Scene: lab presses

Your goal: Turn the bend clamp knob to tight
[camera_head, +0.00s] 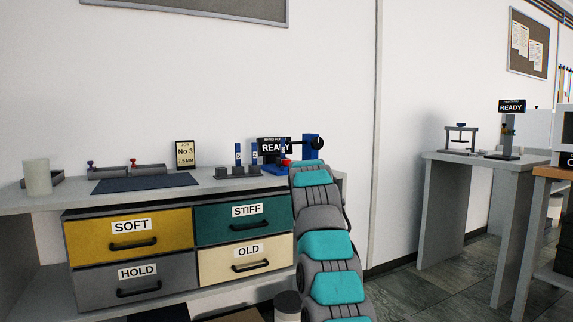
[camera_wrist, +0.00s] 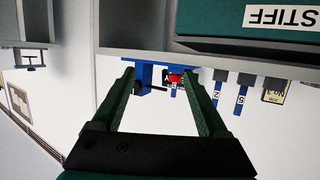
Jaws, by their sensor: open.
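A blue bench fixture (camera_head: 311,147) stands at the right end of the grey counter, partly hidden behind my arm. It has a black round knob (camera_head: 317,143) on its right and a small red part (camera_head: 285,162) low on its left. In the wrist view, which is upside down, the blue fixture (camera_wrist: 146,73) shows beyond my gripper (camera_wrist: 161,75), with the red part (camera_wrist: 175,78) and black knob (camera_wrist: 139,88). My gripper is open and empty, its green fingers apart. I cannot tell which part is the clamp knob, or its setting.
A READY sign (camera_head: 272,147) stands behind the fixture. Blue numbered posts (camera_head: 238,155) are left of it. Drawers marked SOFT, STIFF, HOLD and OLD lie under the counter (camera_head: 60,198). A dark mat (camera_head: 145,182) lies on top. Another table (camera_head: 480,162) stands at right.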

